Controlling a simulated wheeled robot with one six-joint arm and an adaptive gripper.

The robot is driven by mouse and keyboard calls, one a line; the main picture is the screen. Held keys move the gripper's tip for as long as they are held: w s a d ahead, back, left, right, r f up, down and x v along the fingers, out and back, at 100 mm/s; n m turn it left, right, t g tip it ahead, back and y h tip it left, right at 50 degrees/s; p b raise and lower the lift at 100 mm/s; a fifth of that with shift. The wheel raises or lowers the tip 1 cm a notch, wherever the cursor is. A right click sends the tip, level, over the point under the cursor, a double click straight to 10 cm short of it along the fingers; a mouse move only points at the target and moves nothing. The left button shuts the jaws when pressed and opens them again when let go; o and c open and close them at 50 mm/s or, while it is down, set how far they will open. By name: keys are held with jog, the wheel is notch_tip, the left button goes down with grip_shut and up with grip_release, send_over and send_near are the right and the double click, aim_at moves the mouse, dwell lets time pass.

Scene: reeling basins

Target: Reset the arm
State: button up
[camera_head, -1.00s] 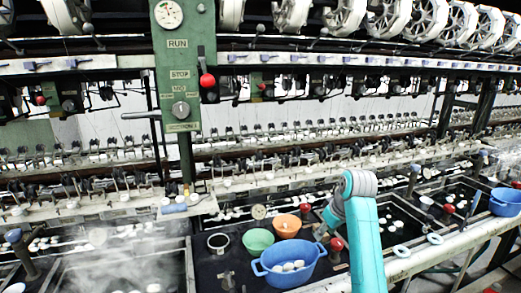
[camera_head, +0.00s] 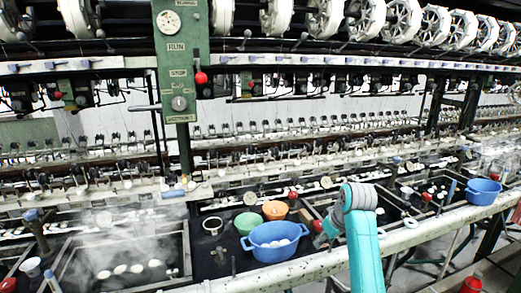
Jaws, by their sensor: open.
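My teal arm (camera_head: 363,245) rises from the bottom edge, right of centre, to a grey joint (camera_head: 358,197). The blue basin has two handles and holds several white cocoons. A green bowl (camera_head: 247,234) and an orange bowl (camera_head: 275,218) stand behind it.
Steaming water basins with cocoons (camera_head: 120,284) lie at left, and others at right. A second blue basin (camera_head: 483,198) stands on the far right ledge. A green control post (camera_head: 177,62) and rows of reels stand behind. A pale pipe (camera_head: 402,241) runs along the front edge.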

jog(key=s+f+m+t, duration=0.1)
jog(key=s+f, duration=0.3)
jog(key=f, duration=0.3)
jog(key=s+a+f+t, duration=0.1)
jog(key=s+f, duration=0.2)
jog(key=f, duration=0.4)
jog(key=s+f+m+t, duration=0.1)
jog(key=s+f, duration=0.3)
jog(key=f, duration=0.3)
jog(key=s+f+m+t+h, duration=0.1)
jog(key=s+f, duration=0.4)
jog(key=s, duration=0.4)
jog(key=s+f+m+t, duration=0.1)
jog(key=s+f, duration=0.3)
jog(key=s, duration=0.4)
jog(key=s+r+t, duration=0.1)
jog(key=s+r, duration=0.1)
jog(key=s, duration=0.8)
jog(key=s+r+t, duration=0.2)
jog(key=s, duration=0.8)
jog(key=s+r+m+t, duration=0.1)
jog(key=s+r+t, duration=0.1)
jog(key=s+r, duration=1.2)
jog(key=shift+s+a+r+m+h, duration=0.15)
jog(key=shift+s+r+m+h, duration=0.2)
jog(key=shift+r, duration=0.2)
